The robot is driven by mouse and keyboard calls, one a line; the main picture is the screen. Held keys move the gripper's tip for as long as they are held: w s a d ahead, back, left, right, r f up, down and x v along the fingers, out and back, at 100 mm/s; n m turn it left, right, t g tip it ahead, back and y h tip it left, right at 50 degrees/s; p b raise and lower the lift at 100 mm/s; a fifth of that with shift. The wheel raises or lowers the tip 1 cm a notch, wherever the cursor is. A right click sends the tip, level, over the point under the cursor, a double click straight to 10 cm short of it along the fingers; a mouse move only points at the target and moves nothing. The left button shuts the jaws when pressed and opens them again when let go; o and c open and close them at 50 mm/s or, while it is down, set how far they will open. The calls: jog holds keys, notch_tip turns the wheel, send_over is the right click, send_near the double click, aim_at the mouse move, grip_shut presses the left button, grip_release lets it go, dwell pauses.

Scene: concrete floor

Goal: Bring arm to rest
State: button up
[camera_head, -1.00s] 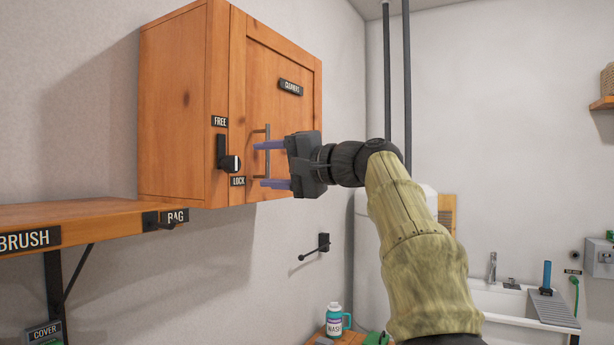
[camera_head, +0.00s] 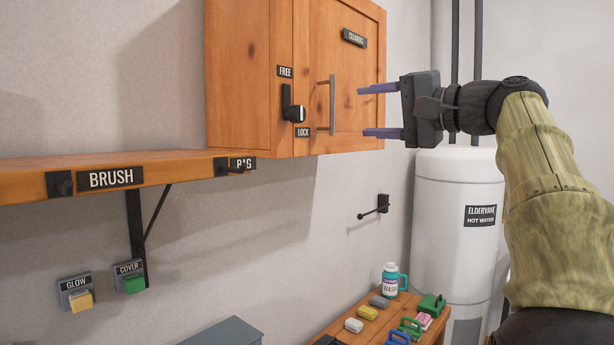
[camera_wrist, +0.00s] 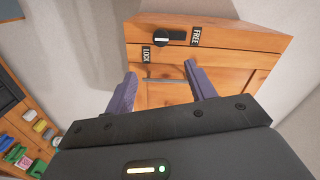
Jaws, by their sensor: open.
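My gripper (camera_head: 380,112) is at the upper right in the head view, with its two purple fingers apart and nothing between them. It points left toward the wooden cabinet (camera_head: 252,85) labelled CLEANERS and is clear of the door handle (camera_head: 332,104). The cabinet door looks shut. The black latch knob (camera_head: 293,112) sits between the FREE and LOCK labels. In the wrist view my fingers (camera_wrist: 157,88) show open in front of the cabinet (camera_wrist: 265,45), with the latch (camera_wrist: 172,37) above them.
A wooden shelf (camera_head: 30,178) labelled BRUSH runs along the left wall. A small table (camera_head: 345,325) with a WASH bottle (camera_head: 390,281) and several coloured blocks stands low. A white hot water tank (camera_head: 440,190) stands behind my arm. A wall lever (camera_head: 378,206) sticks out below the cabinet.

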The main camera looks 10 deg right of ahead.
jog(key=w+f+m+g+h+p, duration=0.25)
jog(key=w+f, duration=0.45)
jog(key=f, duration=0.5)
jog(key=a+f+g+h, duration=0.2)
jog(key=f, duration=0.7)
jog(key=a+f+g+h, duration=0.1)
jog(key=a+f+h, duration=0.1)
jog(key=f, duration=0.7)
jog(key=s+a+f+n+g+h+p, duration=0.1)
jog(key=s+a+f+n+g, duration=0.1)
jog(key=s+f, duration=0.5)
jog(key=s+a+f+n+g+h+p, duration=0.1)
jog(key=s+f+n, duration=0.3)
jog(key=s+f, duration=0.4)
jog(key=s+a+f+n+g+h+p, duration=0.1)
jog(key=s+a+f+n+g+h, duration=0.1)
jog(key=s+f, duration=0.5)
notch_tip(320, 180, down, 3)
jog(key=shift+s+a+f+n+g+p, duration=0.2)
jog(key=shift+a+n+g+p, duration=0.2)
jog(key=shift+a+n+g, duration=0.45)
jog(key=shift+d, duration=0.3)
